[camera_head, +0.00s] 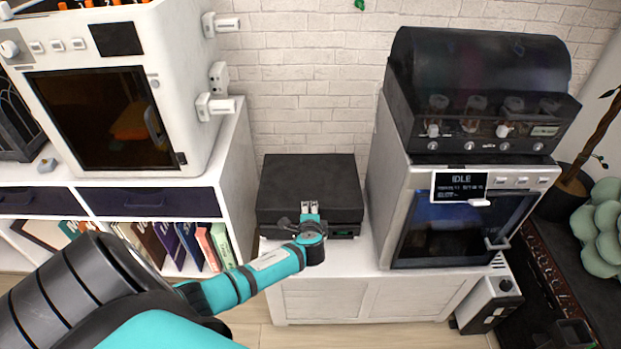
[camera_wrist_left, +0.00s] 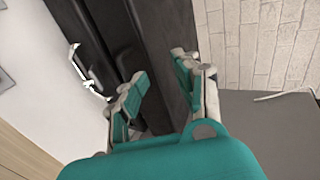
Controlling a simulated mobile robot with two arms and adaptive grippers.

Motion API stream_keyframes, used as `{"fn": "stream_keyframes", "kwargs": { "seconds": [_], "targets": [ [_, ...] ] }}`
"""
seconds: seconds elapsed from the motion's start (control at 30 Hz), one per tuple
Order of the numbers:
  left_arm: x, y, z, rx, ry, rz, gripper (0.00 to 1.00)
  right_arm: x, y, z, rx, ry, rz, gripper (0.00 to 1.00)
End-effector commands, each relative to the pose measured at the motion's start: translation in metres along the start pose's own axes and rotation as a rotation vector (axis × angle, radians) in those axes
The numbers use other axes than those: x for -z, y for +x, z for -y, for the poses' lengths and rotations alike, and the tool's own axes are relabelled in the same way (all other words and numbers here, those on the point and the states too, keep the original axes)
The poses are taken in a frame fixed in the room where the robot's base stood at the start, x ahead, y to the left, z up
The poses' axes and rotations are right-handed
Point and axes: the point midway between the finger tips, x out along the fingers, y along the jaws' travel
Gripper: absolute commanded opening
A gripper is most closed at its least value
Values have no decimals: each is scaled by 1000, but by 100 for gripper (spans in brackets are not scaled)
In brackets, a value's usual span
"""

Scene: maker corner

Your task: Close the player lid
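The player (camera_head: 338,228) is a black box on the low white cabinet, between the white machine on the left and the oven-like machine on the right. Its dark lid (camera_head: 310,178) looks flat and lowered over the body; I cannot tell whether a small gap is left. My left gripper (camera_head: 309,207) is at the front edge of the lid, near its middle. In the left wrist view the left gripper (camera_wrist_left: 160,68) is open, its fingers apart with nothing held between them. The dark player (camera_wrist_left: 160,45) fills the space just beyond the fingertips; contact is unclear. My right gripper is not in view.
A white machine with a dark window (camera_head: 95,120) stands at the left. A machine with an "IDLE" display (camera_head: 460,187) stands close at the right, with a dark-lidded unit (camera_head: 480,85) on top. A brick wall (camera_head: 310,100) is behind. Bare cabinet top (camera_head: 345,262) lies in front.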

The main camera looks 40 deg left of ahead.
Motion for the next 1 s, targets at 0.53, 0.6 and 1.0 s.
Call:
{"fn": "stream_keyframes", "kwargs": {
  "seconds": [0.53,0.6,1.0],
  "targets": [
    [1,-36,-22,-6,0,-3,31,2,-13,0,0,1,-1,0],
    [2,-40,-25,-7,-1,-3,31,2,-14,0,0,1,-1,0],
    [1,-64,-39,-7,-1,-3,31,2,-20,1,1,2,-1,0]
  ]
}}
